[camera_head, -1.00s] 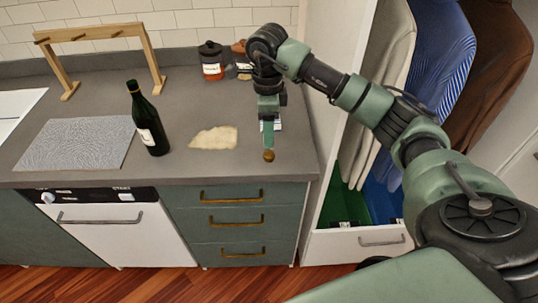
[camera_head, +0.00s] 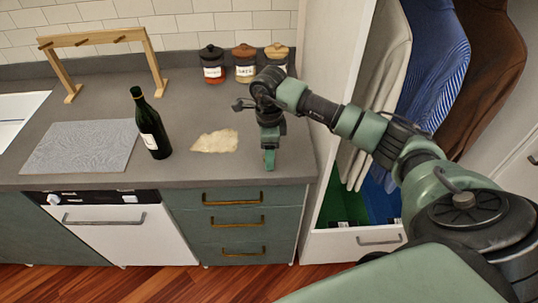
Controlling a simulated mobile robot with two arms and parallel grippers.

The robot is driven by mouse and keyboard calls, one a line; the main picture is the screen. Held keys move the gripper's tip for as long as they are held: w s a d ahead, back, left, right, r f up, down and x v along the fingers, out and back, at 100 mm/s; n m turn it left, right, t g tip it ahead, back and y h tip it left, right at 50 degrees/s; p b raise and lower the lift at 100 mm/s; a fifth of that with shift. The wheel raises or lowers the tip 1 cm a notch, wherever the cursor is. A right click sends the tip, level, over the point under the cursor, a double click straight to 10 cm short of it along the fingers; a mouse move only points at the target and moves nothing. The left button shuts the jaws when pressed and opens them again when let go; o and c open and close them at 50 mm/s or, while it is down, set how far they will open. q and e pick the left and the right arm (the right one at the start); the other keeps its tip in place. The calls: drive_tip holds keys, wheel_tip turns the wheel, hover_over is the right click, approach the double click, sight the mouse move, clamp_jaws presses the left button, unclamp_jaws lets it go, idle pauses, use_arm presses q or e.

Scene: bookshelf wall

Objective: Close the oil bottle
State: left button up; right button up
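The oil bottle (camera_head: 150,130) is dark green with a pale label and stands upright on the counter, left of centre. Its mouth is too small to make out clearly. My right gripper (camera_head: 269,160) points down near the counter's front edge, well to the right of the bottle. Its green fingers are seen edge-on, so I cannot tell whether they are open or shut. No stopper shows now; anything at or behind the fingertips is hidden. My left gripper is not in view.
A pale flat piece (camera_head: 214,141) lies between bottle and gripper. A grey mat (camera_head: 80,147) lies left of the bottle. A wooden rack (camera_head: 95,40) and lidded jars (camera_head: 245,65) stand at the back. An open wardrobe (camera_head: 330,110) is beside the counter on the right.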

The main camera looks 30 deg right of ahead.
drive_tip(key=shift+f, duration=0.3)
drive_tip(key=shift+c, duration=0.3)
clamp_jaws()
drive_tip(key=shift+r, duration=0.1)
wheel_tip(320, 180, up, 20)
drive_tip(key=b, duration=0.2)
idle(0.3)
